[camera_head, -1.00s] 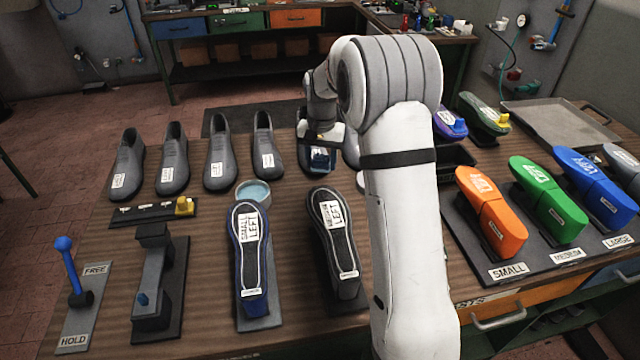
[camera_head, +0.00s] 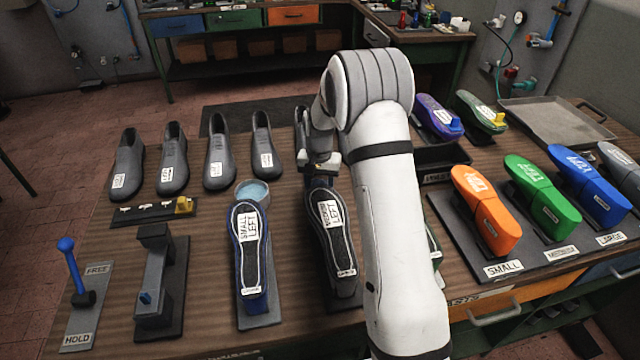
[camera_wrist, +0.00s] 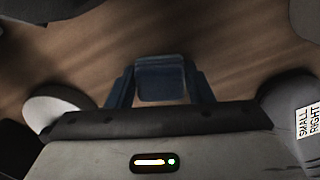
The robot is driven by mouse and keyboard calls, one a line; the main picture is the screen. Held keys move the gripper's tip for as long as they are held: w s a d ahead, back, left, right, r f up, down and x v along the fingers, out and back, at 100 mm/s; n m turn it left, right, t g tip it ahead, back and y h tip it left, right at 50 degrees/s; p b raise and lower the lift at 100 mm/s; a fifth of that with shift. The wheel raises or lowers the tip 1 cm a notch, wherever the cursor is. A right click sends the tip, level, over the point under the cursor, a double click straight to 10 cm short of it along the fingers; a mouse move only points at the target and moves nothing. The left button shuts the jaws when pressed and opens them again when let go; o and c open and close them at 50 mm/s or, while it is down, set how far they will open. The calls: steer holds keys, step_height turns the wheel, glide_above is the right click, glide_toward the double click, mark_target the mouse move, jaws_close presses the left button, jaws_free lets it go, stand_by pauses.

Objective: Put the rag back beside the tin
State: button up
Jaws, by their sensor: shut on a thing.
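A round tin (camera_head: 252,190) with pale blue contents stands behind the shoe marked SMALL LEFT. My gripper (camera_head: 320,172) is to the right of the tin, above the table behind the second upturned shoe, and clearly apart from the tin. In the wrist view my gripper (camera_wrist: 160,95) is shut on a small blue-grey folded piece that looks like the rag (camera_wrist: 160,78). Bare wood shows beyond it, so it seems held above the table. In the head view the rag is mostly hidden by the gripper. A pale rounded shape at the left of the wrist view may be the tin.
Upturned shoes marked LEFT (camera_head: 249,250) stand in front of the gripper. Several grey shoes (camera_head: 219,165) line the back left. A black tray (camera_head: 445,160) and coloured lasts (camera_head: 487,210) are to the right. Bare wood lies between the grey shoes and the tin.

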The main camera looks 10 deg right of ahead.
mark_target(320, 183)
steer(key=o, duration=0.9)
steer(key=shift+o, duration=0.2)
step_height(320, 183, up, 12)
steer(key=b, duration=0.1)
steer(key=s+r+n+t, duration=0.1)
steer(key=s+r, duration=0.4)
steer(key=s, duration=0.2)
steer(key=s+r+n, duration=0.1)
steer(key=s+r, duration=0.3)
steer(key=s, duration=0.3)
steer(key=s+f+n+t, duration=0.1)
steer(key=s+n+t, duration=0.1)
steer(key=s, duration=1.7)
steer(key=shift+s+d+f, duration=0.15)
steer(key=shift+s+f, duration=0.05)
steer(key=shift+s, duration=0.2)
steer(key=shift+c, duration=0.2)
